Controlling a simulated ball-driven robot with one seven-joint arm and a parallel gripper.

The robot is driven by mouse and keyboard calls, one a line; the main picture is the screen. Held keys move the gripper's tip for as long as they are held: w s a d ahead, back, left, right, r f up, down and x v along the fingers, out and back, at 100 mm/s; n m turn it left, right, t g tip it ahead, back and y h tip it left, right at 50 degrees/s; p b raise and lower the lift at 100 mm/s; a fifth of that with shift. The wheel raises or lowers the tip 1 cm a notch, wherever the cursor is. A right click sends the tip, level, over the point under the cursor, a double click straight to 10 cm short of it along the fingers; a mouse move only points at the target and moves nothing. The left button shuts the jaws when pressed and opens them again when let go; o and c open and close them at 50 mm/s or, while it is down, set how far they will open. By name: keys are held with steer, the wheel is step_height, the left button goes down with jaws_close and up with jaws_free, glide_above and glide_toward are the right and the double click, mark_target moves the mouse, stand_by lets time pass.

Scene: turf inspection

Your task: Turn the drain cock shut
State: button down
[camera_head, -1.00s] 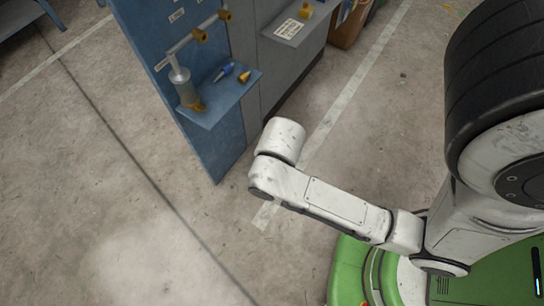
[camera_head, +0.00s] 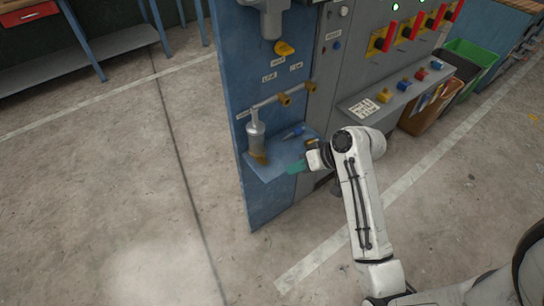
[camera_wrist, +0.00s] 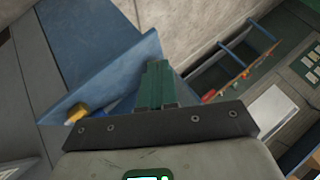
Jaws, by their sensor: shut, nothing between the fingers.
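A blue panel (camera_head: 238,95) carries a horizontal pipe with brass fittings (camera_head: 284,99) and a grey filter cylinder (camera_head: 255,128) hanging below it. An amber piece (camera_head: 260,158) at the cylinder's bottom looks like the drain cock; its handle angle is too small to tell. My gripper (camera_head: 295,168) has green fingers, shut and empty, at the front right edge of the small blue shelf (camera_head: 265,173), right of the amber piece and apart from it. In the wrist view the shut fingers (camera_wrist: 155,84) lie in front of the blue shelf (camera_wrist: 88,82); I cannot make out the cock there.
A blue tool (camera_head: 293,132) and a yellow piece (camera_head: 311,143) lie on or near the shelf. A yellow knob (camera_head: 284,48) sits higher on the panel. A grey cabinet with red levers (camera_head: 389,35) and a ledge of coloured knobs stands right. The floor left is clear.

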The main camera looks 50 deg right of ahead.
steer(key=w+d+r+m+t, duration=0.1)
steer(key=w+d+r+t, duration=0.1)
steer(key=d+r, duration=0.3)
glide_above(261, 160)
steer(key=s+d, duration=0.4)
steer(key=f, duration=0.6)
steer(key=shift+a+f, duration=0.15)
steer(key=shift+a, duration=0.05)
steer(key=shift+w+a+f, duration=0.15)
steer(key=shift+a+f, duration=0.2)
steer(key=shift+f, duration=0.15)
steer(key=shift+w+a+f, duration=0.15)
steer(key=shift+a+f, duration=0.2)
steer(key=shift+f, duration=0.15)
steer(key=shift+w+a+f, duration=0.2)
steer(key=shift+a+f, duration=0.3)
steer(key=shift+f, duration=0.2)
steer(key=shift+a+p, duration=0.1)
steer(key=shift+p, duration=0.2)
